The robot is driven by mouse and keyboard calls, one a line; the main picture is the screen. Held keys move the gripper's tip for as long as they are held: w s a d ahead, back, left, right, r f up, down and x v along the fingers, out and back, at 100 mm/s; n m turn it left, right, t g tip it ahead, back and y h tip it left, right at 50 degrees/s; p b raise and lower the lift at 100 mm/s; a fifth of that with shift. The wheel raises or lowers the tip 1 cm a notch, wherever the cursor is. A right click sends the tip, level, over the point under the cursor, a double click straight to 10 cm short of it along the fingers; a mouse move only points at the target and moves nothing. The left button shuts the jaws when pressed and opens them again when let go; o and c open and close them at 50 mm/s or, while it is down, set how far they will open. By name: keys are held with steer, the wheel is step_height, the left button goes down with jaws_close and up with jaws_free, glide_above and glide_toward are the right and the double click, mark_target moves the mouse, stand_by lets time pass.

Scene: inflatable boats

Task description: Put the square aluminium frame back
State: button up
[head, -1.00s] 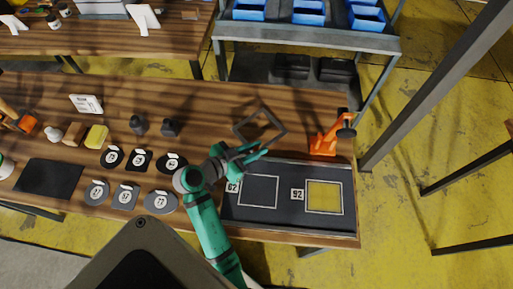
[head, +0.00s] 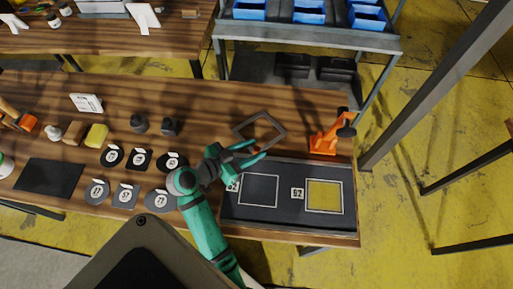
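The square aluminium frame (head: 277,123) is a thin grey open square. It lies on the wooden table behind the dark mat (head: 270,224), turned at an angle to the mat. My gripper (head: 260,148) is at the frame's near side, its two green fingers spread apart with nothing visible between them. The fingertips are close to the frame's near corner; I cannot tell whether they touch it. The mat has two white square outlines: a dark one (head: 258,190) by label 62, and one filled with yellow (head: 324,196) by label 92. My gripper partly covers label 62.
An orange clamp-like tool (head: 323,142) stands right of the frame, behind the mat. Two dark small objects (head: 170,126) stand left of the frame. Several numbered dark pads (head: 124,195) lie left of my arm. A cart with blue bins (head: 309,12) is behind.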

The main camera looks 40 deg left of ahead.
steer(key=v, duration=1)
stand_by(0.3)
